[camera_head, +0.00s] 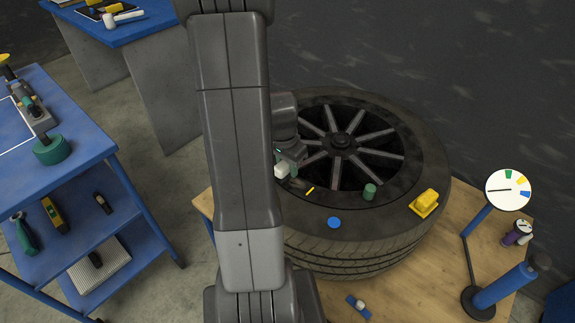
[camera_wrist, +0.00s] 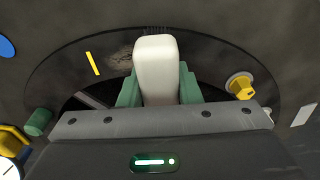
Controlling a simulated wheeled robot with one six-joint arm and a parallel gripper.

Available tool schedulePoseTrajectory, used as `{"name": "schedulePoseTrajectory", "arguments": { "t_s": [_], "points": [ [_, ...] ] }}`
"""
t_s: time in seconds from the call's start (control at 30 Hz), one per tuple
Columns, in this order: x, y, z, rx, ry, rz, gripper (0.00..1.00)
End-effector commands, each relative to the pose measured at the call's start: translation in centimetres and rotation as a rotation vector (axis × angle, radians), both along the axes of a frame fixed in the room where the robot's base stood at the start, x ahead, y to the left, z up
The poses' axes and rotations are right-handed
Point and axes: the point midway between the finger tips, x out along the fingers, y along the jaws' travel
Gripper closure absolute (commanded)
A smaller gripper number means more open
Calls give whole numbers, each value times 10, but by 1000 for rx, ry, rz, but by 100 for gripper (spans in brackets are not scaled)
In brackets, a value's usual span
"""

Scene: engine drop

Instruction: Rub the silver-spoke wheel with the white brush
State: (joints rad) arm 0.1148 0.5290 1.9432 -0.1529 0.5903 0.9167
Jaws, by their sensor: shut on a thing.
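The wheel (camera_head: 385,211) lies flat, a black tyre around a dark hub with silver spokes (camera_head: 380,153). My gripper (camera_head: 290,162) is over the left side of its rim. It is shut on a white block-shaped thing, which looks like the white brush (camera_head: 281,171). In the wrist view the brush (camera_wrist: 155,68) stands between the green fingers of my gripper (camera_wrist: 157,88). A faint smudge (camera_wrist: 122,59) shows on the rim beside the brush. I cannot tell whether the brush touches the wheel. My arm hides part of the tyre's left side.
On the wheel are a yellow strip (camera_head: 310,189), a blue disc (camera_head: 334,223), a green cylinder (camera_head: 370,191) and a yellow block (camera_head: 424,203). A dial on a stand (camera_head: 508,189) is at right. A blue tool cart (camera_head: 88,165) stands left, a blue table (camera_head: 145,30) behind.

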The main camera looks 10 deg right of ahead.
Motion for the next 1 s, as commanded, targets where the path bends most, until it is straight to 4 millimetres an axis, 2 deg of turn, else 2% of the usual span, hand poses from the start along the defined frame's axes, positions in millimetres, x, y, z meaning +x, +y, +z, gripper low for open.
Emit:
{"name": "schedulePoseTrajectory", "arguments": {
  "t_s": [0.77, 1.0],
  "points": [
    [0, 0, -12, 0, 0, 0, 93],
    [-9, -8, -10, 0, 0, -2, 93]
  ]
}}
